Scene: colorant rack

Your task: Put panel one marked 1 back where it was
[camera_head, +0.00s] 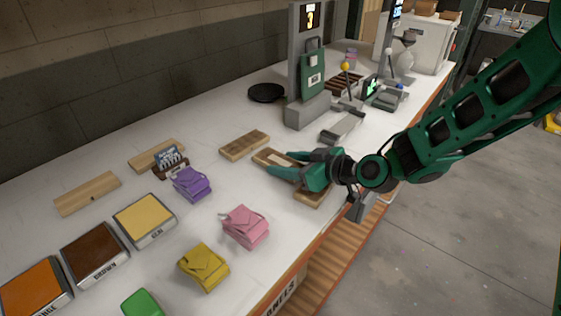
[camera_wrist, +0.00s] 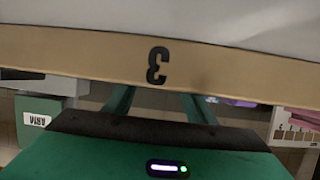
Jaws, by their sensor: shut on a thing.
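My gripper (camera_head: 280,163) reaches over the white table and is shut on a long wooden board (camera_head: 313,196). The board runs between the two green fingers, and its middle is hidden by the gripper. I cannot tell whether it touches the table. In the wrist view, a pale wooden edge (camera_wrist: 220,72) crosses in front of the fingers and hides their tips. It bears a dark mark like an upside-down 3. I see no mark 1 on any panel. Another wooden board (camera_head: 244,145) with squares on it lies just left of my gripper.
Plain wooden blocks (camera_head: 88,193), colour trays (camera_head: 145,219) and purple (camera_head: 192,184), pink (camera_head: 245,227) and yellow (camera_head: 204,266) pouches lie to the left. A grey stand (camera_head: 294,70) with a display reading 3 stands behind. A black pan (camera_head: 266,93) lies beside it.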

